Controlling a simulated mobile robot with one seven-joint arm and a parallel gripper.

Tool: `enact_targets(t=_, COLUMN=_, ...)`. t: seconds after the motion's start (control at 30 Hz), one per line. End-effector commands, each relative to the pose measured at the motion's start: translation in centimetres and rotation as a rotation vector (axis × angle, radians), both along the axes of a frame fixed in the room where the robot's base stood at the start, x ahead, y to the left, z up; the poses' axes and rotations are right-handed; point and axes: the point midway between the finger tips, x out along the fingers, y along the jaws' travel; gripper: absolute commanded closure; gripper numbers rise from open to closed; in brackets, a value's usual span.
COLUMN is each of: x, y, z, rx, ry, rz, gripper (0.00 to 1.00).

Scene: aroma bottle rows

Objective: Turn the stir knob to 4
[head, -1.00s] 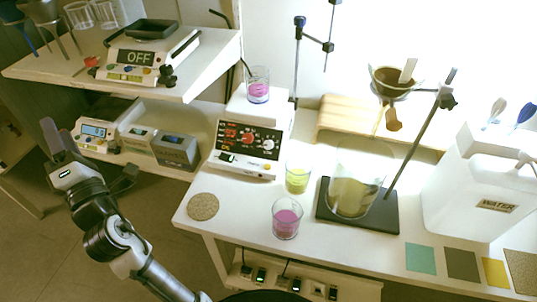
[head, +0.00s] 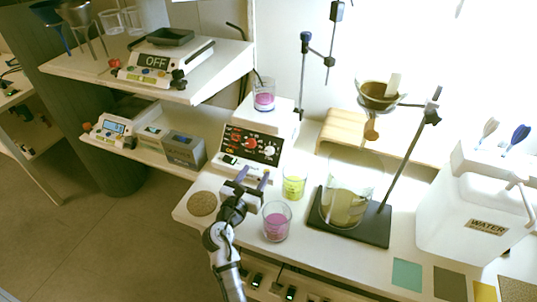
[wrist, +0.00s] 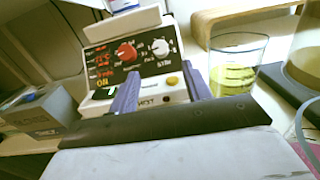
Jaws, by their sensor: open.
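The hotplate stirrer (head: 252,145) stands on the bench with a dark front panel. The panel carries a red knob (wrist: 126,52) on the left and a white knob (wrist: 160,47) on the right in the wrist view. Their labels and pointer settings are too small to read surely, so I cannot tell which is the stir knob. My gripper (head: 253,178) is open and empty, in front of and below the panel. In the wrist view its two purple fingers (wrist: 160,90) point at the stirrer and touch neither knob.
A beaker of yellow-green liquid (head: 293,186) stands right of my gripper. A beaker of pink liquid (head: 276,222) is nearer the bench edge. A round cork mat (head: 202,203) lies at left. A small pink beaker (head: 264,98) sits on the stirrer. A large beaker (head: 345,205) stands farther right.

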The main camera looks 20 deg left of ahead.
Motion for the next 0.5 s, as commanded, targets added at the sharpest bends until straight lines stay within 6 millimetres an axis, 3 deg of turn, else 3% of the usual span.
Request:
enact_targets(t=0.2, x=4.9, y=-0.2, z=0.4, rx=0.000, ry=-0.003, rz=-0.001, gripper=0.51)
enact_targets(t=0.5, x=8.6, y=-0.4, z=0.2, rx=0.003, ry=-0.001, rz=0.001, gripper=0.51)
